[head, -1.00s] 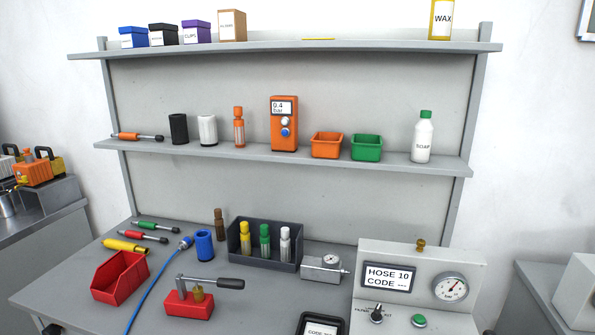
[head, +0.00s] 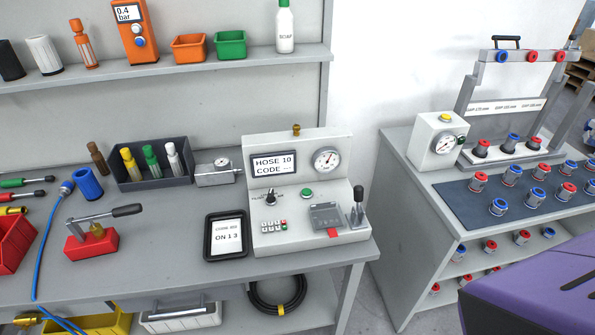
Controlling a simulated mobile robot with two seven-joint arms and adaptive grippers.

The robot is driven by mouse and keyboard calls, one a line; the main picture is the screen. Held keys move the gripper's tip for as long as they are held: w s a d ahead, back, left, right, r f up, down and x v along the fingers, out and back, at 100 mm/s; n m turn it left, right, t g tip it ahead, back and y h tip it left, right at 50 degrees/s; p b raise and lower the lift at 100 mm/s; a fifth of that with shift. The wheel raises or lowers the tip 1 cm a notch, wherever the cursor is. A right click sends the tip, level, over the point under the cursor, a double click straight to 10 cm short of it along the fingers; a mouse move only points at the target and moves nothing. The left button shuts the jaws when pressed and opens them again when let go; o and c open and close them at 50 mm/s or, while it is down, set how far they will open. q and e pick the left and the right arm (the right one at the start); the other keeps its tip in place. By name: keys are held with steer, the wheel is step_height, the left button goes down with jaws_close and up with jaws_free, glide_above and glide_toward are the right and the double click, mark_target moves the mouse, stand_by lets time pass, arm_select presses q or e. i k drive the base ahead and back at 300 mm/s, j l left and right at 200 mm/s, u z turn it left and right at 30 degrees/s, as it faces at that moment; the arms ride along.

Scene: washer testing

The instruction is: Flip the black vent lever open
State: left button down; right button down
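The black vent lever (head: 358,204) stands upright at the right end of the white tester (head: 265,240), on a small metal base. The tester has a screen (head: 273,165) reading HOSE 10 CODE, a round gauge (head: 326,160), a black knob, a green button (head: 307,194), a small keypad and a grey slot block with a red tab. Neither of my grippers shows in the head view.
A black tray with a card (head: 226,236) lies left of the tester. A red clamp (head: 91,243) and a dark bin of bottles (head: 152,183) are further left. A second bench (head: 404,190) with fittings stands right, beyond a gap.

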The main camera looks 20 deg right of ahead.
mark_target(358, 190)
steer(key=z, duration=1.25)
